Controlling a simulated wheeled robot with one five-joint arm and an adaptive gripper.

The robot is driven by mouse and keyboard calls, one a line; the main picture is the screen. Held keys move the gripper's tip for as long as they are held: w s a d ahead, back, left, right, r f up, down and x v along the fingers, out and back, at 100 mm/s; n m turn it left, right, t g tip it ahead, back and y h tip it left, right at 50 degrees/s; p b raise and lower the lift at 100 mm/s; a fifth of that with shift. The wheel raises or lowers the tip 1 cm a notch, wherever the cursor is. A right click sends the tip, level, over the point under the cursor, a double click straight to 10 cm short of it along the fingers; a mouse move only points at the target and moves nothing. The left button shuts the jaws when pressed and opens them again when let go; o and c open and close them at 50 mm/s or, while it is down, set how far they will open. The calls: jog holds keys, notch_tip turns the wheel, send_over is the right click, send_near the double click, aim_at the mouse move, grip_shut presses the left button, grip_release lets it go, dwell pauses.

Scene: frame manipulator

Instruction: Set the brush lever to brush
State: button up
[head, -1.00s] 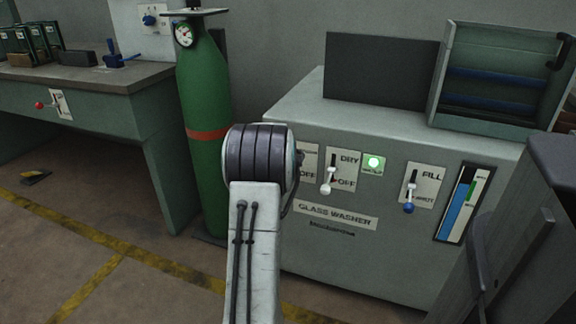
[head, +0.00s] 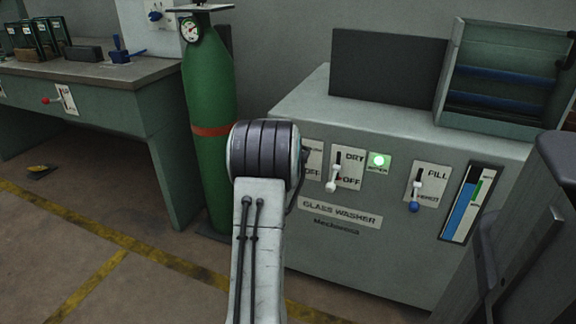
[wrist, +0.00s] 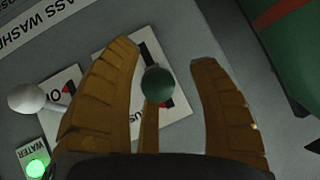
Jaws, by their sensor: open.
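The brush lever has a dark green round knob (wrist: 157,84), seen in the wrist view in front of its white plate (wrist: 178,103), which bears partly hidden lettering. My gripper (wrist: 166,52) is open, with one brown finger on each side of the knob. A gap shows between the knob and the right finger; the left finger is closer, and I cannot tell if it touches. In the head view my arm hides the gripper and the lever; only the plate's right edge (head: 314,158) shows. I cannot tell the lever's setting.
The glass washer (head: 350,255) also carries a white-knobbed dry lever (head: 331,187), close beside my left finger in the wrist view (wrist: 26,98). A lit green water lamp (head: 379,160) and a blue-knobbed fill lever (head: 414,207) are further right. A green gas cylinder (head: 208,95) stands left.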

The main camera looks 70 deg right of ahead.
jog(key=shift+a+r, duration=0.1)
jog(key=v, duration=1.1)
jog(key=shift+a+r, duration=0.2)
jog(key=shift+a, duration=0.15)
dwell(0.4)
